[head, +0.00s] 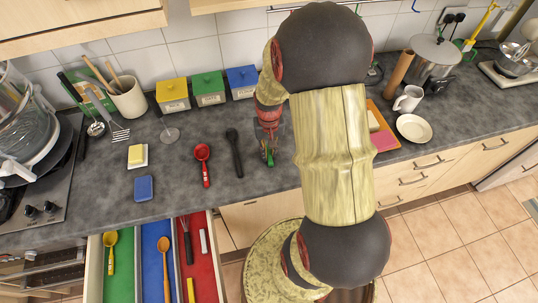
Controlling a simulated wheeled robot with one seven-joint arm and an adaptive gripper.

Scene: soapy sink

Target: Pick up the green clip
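My gripper (268,155) hangs down over the grey worktop (225,190), just right of a black utensil. A small green piece, which looks like the green clip (263,160), shows right at my fingertips. It is too small to tell whether the fingers are closed on it or around it, or whether it touches the worktop. My arm covers the worktop to the right of the gripper.
A black utensil (234,152) and a red spoon (204,165) lie left of my gripper. Yellow, green (208,88) and blue boxes stand along the wall. An open drawer with coloured compartments (150,235) sits below the front edge. A blue sponge (143,188) lies near that edge.

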